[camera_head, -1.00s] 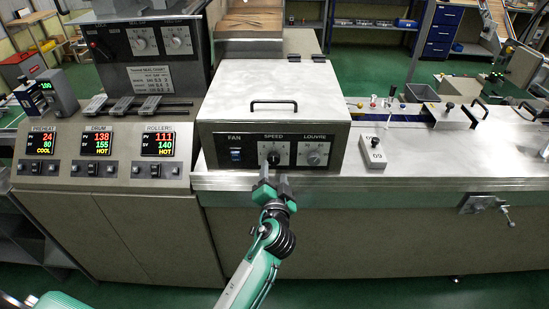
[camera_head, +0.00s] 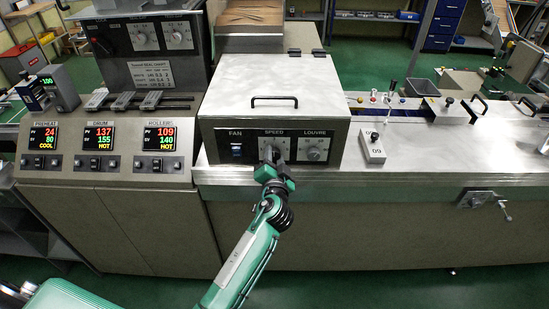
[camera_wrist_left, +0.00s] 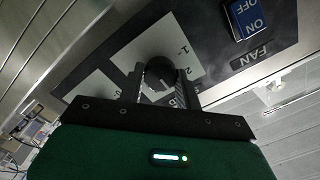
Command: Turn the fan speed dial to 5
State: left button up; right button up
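The fan speed dial is a dark round knob on a white scale plate under the word SPEED. It shows in the left wrist view (camera_wrist_left: 158,70), with a few scale digits beside it; its pointer cannot be read. In the head view the SPEED plate (camera_head: 285,147) is partly covered by my left gripper (camera_head: 271,160). In the left wrist view the two fingers of my left gripper (camera_wrist_left: 159,88) lie on either side of the knob, close against it, and look shut on it. My right gripper is not in view.
Left of the dial is the blue FAN switch (camera_head: 236,150); right of it is the LOUVRE dial (camera_head: 314,153). A handle (camera_head: 275,100) lies on the metal lid above. A small control box (camera_head: 373,148) stands on the bench to the right. Lit temperature displays (camera_head: 100,138) stand left.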

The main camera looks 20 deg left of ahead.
pick_arm(q)
jog(key=shift+m, duration=0.4)
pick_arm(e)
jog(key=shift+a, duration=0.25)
pick_arm(q)
jog(key=m, duration=0.2)
jog(key=shift+m, duration=0.4)
jog(key=m+p, duration=0.1)
jog(key=m, duration=0.4)
jog(key=shift+m+p, duration=0.3)
jog(key=m+p, duration=0.2)
jog(key=m, duration=0.4)
jog(key=shift+h+p, duration=0.3)
jog(key=shift+p, duration=0.1)
jog(key=shift+f+m+p, duration=0.15)
jog(key=shift+m+p, duration=0.4)
jog(key=shift+m, duration=0.85)
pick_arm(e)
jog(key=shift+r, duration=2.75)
pick_arm(q)
jog(key=shift+f, duration=0.1)
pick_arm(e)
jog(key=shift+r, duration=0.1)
pick_arm(q)
jog(key=o, duration=1)
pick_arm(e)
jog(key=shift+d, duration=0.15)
